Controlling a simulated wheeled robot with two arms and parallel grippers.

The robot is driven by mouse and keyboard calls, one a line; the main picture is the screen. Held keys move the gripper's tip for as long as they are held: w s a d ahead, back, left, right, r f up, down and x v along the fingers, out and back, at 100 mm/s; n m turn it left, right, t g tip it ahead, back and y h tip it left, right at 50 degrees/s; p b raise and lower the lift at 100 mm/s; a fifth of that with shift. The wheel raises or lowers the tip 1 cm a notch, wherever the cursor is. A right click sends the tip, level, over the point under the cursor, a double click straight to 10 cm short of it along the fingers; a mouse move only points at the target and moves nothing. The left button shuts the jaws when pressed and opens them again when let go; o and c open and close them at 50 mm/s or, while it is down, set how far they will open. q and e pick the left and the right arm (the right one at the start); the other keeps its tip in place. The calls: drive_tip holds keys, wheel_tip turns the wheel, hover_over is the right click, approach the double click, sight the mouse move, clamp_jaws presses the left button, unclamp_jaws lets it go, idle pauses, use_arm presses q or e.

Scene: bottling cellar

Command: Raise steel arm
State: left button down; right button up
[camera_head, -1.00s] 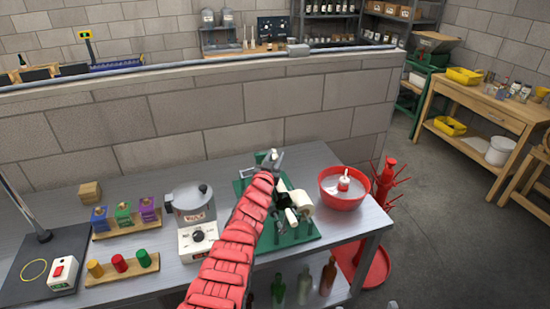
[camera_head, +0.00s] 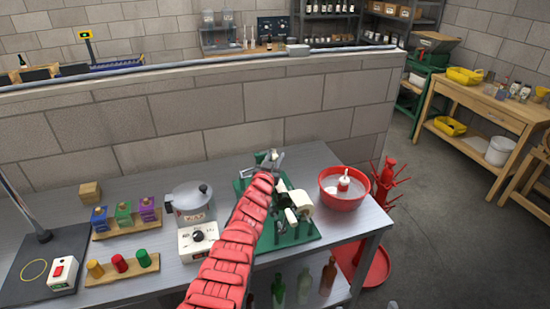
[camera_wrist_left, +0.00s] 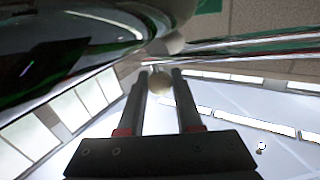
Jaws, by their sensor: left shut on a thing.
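A bottle machine with a green base (camera_head: 299,233) stands on the steel table, with a white roll (camera_head: 302,199) and a dark bottle-like part on it. My left gripper (camera_head: 268,158) is at the machine's back end, at the steel arm (camera_head: 278,160); my red-covered arm hides part of the machine. In the left wrist view, the two dark fingers (camera_wrist_left: 160,78) are closed around a pale round knob (camera_wrist_left: 160,86). A shiny steel bar (camera_wrist_left: 245,47) runs right from near the knob. My right gripper is not in view.
A red bowl (camera_head: 344,204) stands right of the machine and a heater with a steel pot (camera_head: 191,200) left of it. Coloured blocks sit further left. A block wall (camera_head: 230,115) rises behind the table; a red rack (camera_head: 384,182) stands beyond its right edge.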

use_arm(q)
drive_tip(key=shift+s+a+r+n+t+b, duration=0.1)
drive_tip(key=shift+a+r+n+t+b, duration=0.05)
drive_tip(key=shift+a+r+n+t, duration=0.3)
drive_tip(key=shift+s+a+r+n+t+b, duration=0.1)
drive_tip(key=shift+a+r+n+t+b, duration=0.1)
drive_tip(key=shift+r+n, duration=0.35)
drive_tip(key=shift+s+a+r+n, duration=0.1)
drive_tip(key=shift+a+r+n, duration=0.15)
drive_tip(key=shift+n, duration=0.15)
drive_tip(key=s+a+r+n+t+y+b, duration=0.2)
drive_tip(key=a+n+y+b, duration=0.5)
drive_tip(key=n, duration=0.5)
drive_tip(key=s+a+r+n+t+y+b, duration=0.1)
drive_tip(key=s+a+n+t+y+b, duration=0.1)
drive_tip(key=a+n+y+b, duration=0.4)
drive_tip(key=shift+s+a+r+n+y+b, duration=0.45)
drive_tip(key=shift+a+n+b, duration=0.55)
drive_tip(key=shift+n, duration=1.9)
drive_tip(key=shift+a+f, duration=0.1)
drive_tip(key=shift+a, duration=0.05)
drive_tip(key=c, duration=0.6)
unclamp_jaws()
drive_tip(key=shift+a, duration=0.1)
